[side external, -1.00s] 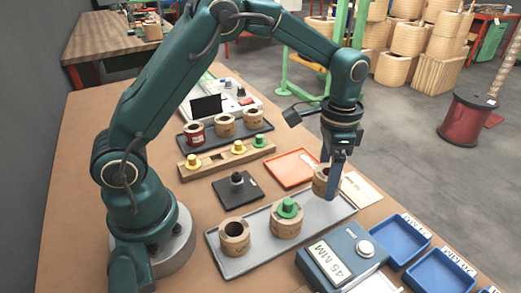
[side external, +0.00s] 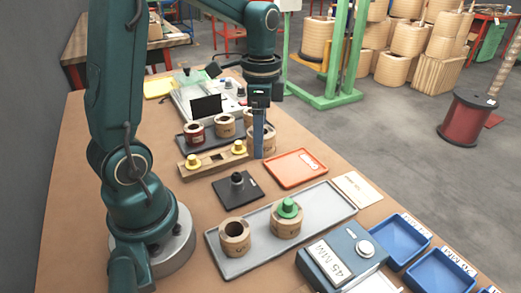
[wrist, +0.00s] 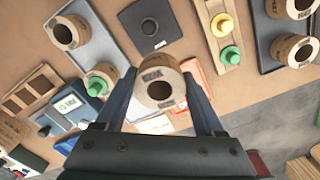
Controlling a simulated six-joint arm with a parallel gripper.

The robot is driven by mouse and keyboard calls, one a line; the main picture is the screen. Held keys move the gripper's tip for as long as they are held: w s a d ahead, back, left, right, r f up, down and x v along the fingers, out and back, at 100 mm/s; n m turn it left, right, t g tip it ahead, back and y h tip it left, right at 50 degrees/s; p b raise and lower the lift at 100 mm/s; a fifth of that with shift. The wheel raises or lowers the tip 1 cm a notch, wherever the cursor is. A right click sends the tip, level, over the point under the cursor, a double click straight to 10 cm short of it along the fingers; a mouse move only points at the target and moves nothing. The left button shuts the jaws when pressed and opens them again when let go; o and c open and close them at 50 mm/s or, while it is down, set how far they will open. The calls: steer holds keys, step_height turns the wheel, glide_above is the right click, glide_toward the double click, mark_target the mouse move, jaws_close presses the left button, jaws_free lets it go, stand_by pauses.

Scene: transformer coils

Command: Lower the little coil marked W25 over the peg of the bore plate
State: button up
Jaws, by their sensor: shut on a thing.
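My gripper (side external: 259,150) is shut on a small tan coil (side external: 269,138), held upright in the air; in the side view it overlaps the right end of the wooden rail. In the wrist view the coil (wrist: 158,88) sits between the fingers, its bore open and its dark label too small to read surely. The bore plate (side external: 250,195) is a black square on the table with a short dark peg (side external: 237,180) standing up, bare. It also shows in the wrist view (wrist: 165,32), above the held coil in the picture.
The wooden rail (side external: 214,162) carries yellow plugs; its green plug (wrist: 230,53) shows in the wrist view. A dark tray (side external: 205,147) of coils stands behind. A grey tray (side external: 330,203) holds two coils, one with a green plug. An orange tray (side external: 295,167) lies right of the plate.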

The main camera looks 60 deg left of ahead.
glide_above(235, 174)
steer(key=shift+w+d+f+n, duration=0.2)
steer(key=shift+w+n, duration=0.1)
steer(key=shift+w, duration=0.1)
steer(key=shift+s+a+r, duration=0.1)
steer(key=shift+s+a, duration=0.05)
steer(key=shift+s, duration=0.25)
steer(key=shift+a+f, duration=0.1)
steer(key=shift+f, duration=2.05)
steer(key=shift+f, duration=0.1)
steer(key=shift+f, duration=0.85)
steer(key=o, duration=1.5)
steer(key=shift+r, duration=0.15)
step_height(235, 174, up, 9)
steer(key=shift+f, duration=0.2)
